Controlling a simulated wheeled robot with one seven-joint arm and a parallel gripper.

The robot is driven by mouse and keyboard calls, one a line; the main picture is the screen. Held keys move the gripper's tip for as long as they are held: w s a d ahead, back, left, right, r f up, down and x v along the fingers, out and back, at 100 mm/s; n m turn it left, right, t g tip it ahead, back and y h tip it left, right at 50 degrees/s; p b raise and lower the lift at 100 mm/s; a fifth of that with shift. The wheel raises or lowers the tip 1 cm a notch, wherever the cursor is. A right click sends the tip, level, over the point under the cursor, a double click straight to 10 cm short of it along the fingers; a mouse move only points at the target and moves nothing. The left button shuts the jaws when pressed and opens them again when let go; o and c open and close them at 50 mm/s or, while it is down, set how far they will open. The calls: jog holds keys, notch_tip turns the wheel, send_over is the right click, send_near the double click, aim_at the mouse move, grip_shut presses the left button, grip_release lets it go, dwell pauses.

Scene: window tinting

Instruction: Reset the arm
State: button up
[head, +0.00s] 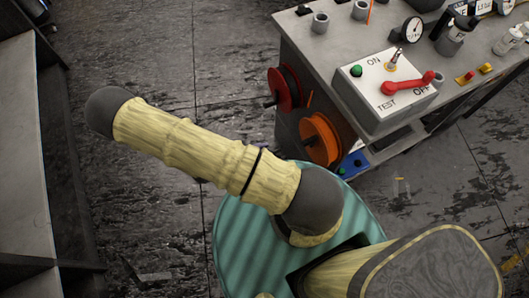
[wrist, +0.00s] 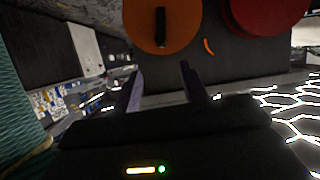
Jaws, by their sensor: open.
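My arm shows in the head view, with wood-patterned links and dark joints, stretched over the floor left of the bench. The gripper end is not visible in the head view. In the wrist view, my gripper (wrist: 164,88) is open, its two dark fingers apart with nothing between them. Beyond the fingers are an orange spool (wrist: 145,25) and a red spool (wrist: 262,14). The same orange spool (head: 320,138) and red spool (head: 284,89) hang on the bench's side in the head view.
The bench (head: 315,50) stands at the upper right. A control box (head: 372,92) with a red lever (head: 408,84), a gauge (head: 412,29) and several bottles are on it. A grey surface (head: 25,190) runs along the left edge. Dark floor (head: 150,215) lies open between them.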

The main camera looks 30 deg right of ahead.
dwell(0.3)
jog(key=w+a+r+n+t+y+p, duration=0.1)
jog(key=r+n+y, duration=0.5)
jog(key=r, duration=0.9)
jog(key=w+a+r+n+t+y+p, duration=0.1)
jog(key=w+a+r+n+y+p, duration=0.1)
jog(key=r+n+y, duration=0.5)
notch_tip(320, 180, up, 8)
jog(key=w+n+p, duration=0.1)
jog(key=n, duration=0.3)
jog(key=shift+w+a+r+n+t+p, duration=0.2)
jog(key=shift+r+n+t+p, duration=0.1)
jog(key=shift+n+t, duration=0.1)
